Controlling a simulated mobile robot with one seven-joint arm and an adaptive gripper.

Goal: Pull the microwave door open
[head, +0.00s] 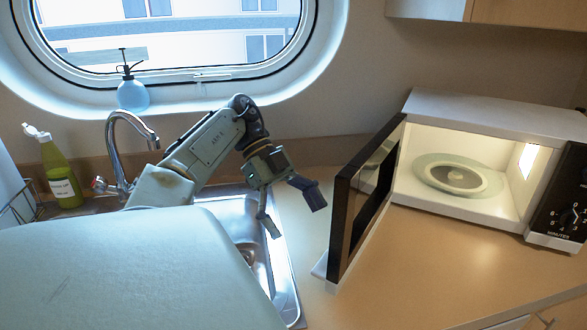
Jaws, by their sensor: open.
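The white microwave (495,111) stands on the counter at the right. Its black-framed door (364,205) is swung wide open toward the front left, and the lit inside shows a round glass plate (449,175). A pale handle piece (322,268) shows at the door's lower free edge. My gripper (291,211) is open and empty, its fingers spread, over the right edge of the sink. It is left of the door and apart from it in the picture.
A metal sink (281,262) with a curved tap (124,125) lies left of the door. A green bottle (62,177) stands at the far left, and a blue spray bottle (132,95) sits on the porthole sill. The counter (440,265) before the microwave is clear.

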